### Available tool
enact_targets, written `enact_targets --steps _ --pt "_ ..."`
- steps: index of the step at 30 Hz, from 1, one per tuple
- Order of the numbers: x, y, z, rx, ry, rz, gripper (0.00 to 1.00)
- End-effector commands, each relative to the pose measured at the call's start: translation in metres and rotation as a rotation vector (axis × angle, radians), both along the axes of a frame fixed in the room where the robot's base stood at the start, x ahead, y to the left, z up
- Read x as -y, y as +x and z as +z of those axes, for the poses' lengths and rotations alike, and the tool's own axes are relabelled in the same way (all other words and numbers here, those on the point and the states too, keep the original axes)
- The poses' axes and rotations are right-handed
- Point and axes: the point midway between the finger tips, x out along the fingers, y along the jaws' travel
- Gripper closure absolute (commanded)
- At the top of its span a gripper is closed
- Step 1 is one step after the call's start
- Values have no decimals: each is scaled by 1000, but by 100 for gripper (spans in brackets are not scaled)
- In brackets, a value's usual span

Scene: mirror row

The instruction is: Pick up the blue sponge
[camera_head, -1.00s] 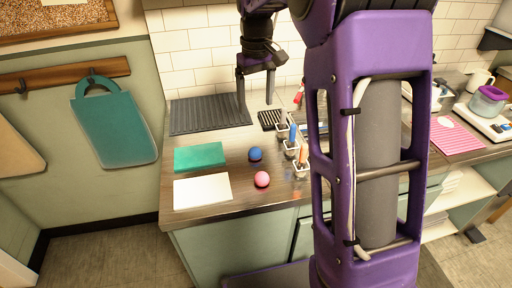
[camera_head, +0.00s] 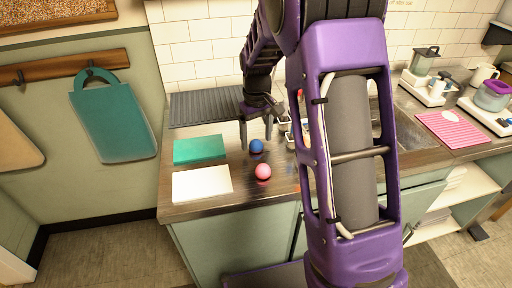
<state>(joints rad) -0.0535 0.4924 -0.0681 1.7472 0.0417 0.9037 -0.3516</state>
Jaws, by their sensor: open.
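The blue sponge (camera_head: 256,147) looks like a small round blue ball. It rests on the wooden counter, right of the green block and behind a pink ball. My gripper (camera_head: 256,141) points down with its fingers apart. In the picture one finger is left of the blue sponge and the other is right of it. I cannot tell from this one view whether the fingers are level with it in depth or touch it.
A pink ball (camera_head: 263,171) lies just in front. A green block (camera_head: 199,150) and a white sheet (camera_head: 202,184) lie to the left. A black ridged mat (camera_head: 205,107) lies behind. A pink striped mat (camera_head: 452,129) and scales are far right. My arm hides the middle counter.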

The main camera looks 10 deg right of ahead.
Motion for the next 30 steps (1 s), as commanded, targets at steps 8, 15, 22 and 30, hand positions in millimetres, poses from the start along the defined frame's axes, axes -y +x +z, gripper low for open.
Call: enact_targets --steps 8,15,22,30 --pt "0 0 -15 1 -1 0 16" --pt "0 0 -15 1 -1 0 39" --pt "0 0 -15 0 -1 0 80" --pt "0 0 -15 0 -1 0 100"
